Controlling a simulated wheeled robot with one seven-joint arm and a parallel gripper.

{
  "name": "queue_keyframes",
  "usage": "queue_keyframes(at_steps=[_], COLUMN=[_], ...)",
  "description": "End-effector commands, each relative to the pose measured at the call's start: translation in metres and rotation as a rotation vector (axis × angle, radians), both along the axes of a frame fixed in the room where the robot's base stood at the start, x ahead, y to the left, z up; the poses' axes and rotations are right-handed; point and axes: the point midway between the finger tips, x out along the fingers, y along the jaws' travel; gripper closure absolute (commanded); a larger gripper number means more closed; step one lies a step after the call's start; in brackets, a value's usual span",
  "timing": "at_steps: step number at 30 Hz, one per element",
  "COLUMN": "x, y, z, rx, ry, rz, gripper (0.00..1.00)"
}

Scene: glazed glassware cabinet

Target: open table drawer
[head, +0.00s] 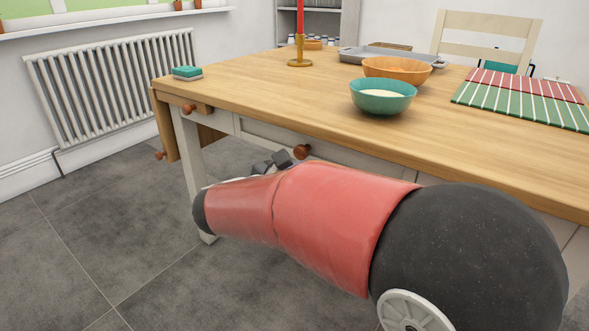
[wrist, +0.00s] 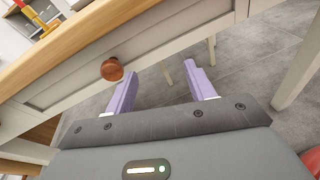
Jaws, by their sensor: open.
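The wooden table (head: 250,85) has a pale drawer front (head: 345,152) under its top, also seen in the wrist view (wrist: 60,95). The drawer looks closed. Its round brown wooden knob (head: 301,152) sticks out just beyond my gripper (head: 270,162). In the wrist view the knob (wrist: 112,70) is at upper left, by the tip of the left lavender finger. My gripper (wrist: 160,68) is open, its fingers wide apart, with nothing between them. The knob lies to the left of the gap, not between the fingers; I cannot tell whether it touches the finger. My arm hides part of the table's front in the head view.
On the tabletop stand a teal bowl (head: 383,97), an orange bowl (head: 397,71), a red candle in a holder (head: 299,50), a sponge (head: 187,72) and a striped mat (head: 520,100). Another knob (head: 188,109) is near the left corner. A table leg (head: 194,165) stands left; floor beyond is clear.

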Motion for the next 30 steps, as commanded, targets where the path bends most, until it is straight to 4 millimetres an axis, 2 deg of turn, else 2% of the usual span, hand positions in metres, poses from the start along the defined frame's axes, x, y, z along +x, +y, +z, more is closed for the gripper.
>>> queue_keyframes(at_steps=[1,3,7,10,21,30], x=[0.007,0.013,0.019,0.026,0.071,0.081], y=[0.026,0.050,0.070,0.066,0.033,0.025], z=[-0.005,-0.004,0.000,0.001,0.000,0.001], rx=[-0.090,-0.181,-0.261,-0.270,-0.266,-0.265], ry=[-0.004,-0.016,-0.031,-0.032,-0.031,-0.031], rz=[0.060,0.113,0.156,0.158,0.157,0.158], gripper=[0.46,0.46,0.46,0.46,0.46,0.46])
